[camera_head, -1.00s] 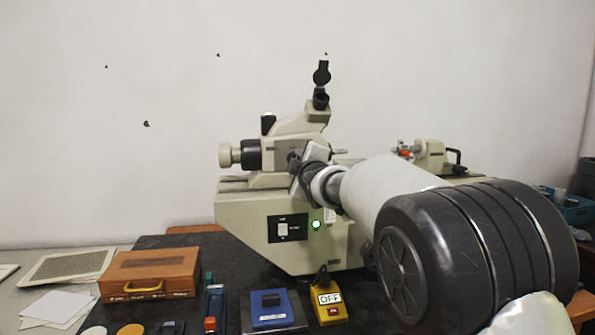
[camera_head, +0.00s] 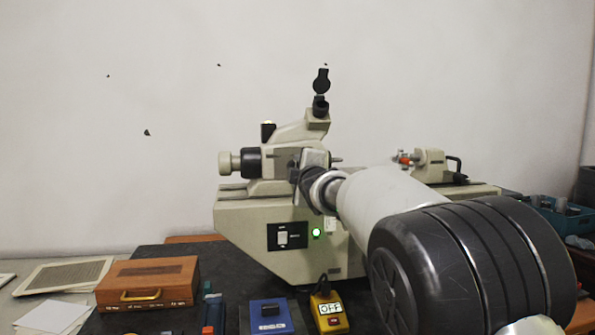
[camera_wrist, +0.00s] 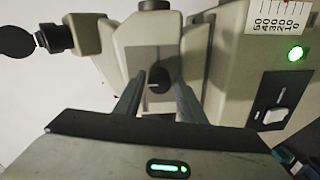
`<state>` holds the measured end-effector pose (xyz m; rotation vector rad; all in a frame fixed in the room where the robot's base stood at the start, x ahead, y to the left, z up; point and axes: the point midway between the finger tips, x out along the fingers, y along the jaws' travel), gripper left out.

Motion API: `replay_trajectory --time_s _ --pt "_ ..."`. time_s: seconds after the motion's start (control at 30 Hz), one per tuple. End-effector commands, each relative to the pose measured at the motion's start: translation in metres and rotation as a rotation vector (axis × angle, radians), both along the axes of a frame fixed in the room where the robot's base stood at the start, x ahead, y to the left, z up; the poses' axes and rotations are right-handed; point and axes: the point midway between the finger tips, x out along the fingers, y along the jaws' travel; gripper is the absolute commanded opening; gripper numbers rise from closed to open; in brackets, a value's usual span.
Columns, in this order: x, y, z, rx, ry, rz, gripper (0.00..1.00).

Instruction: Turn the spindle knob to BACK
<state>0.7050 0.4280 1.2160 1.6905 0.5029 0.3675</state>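In the head view my gripper (camera_head: 306,178) is at the instrument's upper body, and the knob is mostly hidden there.
Below the gripper are a black switch panel (camera_head: 287,236) and a lit green lamp (camera_head: 316,233). A yellow box with an OFF tag (camera_head: 329,308), a blue block (camera_head: 270,315) and a wooden case (camera_head: 150,282) lie in front. An eyepiece (camera_head: 321,88) rises above.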

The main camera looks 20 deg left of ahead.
Motion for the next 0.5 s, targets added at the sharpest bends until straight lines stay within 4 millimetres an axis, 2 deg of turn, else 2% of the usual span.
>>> replay_trajectory --time_s 0.37,0.5 --pt "-0.002 0.0 0.001 0.002 0.0 0.002 0.47" --pt "-0.013 -0.005 0.001 0.003 -0.001 0.004 0.47"
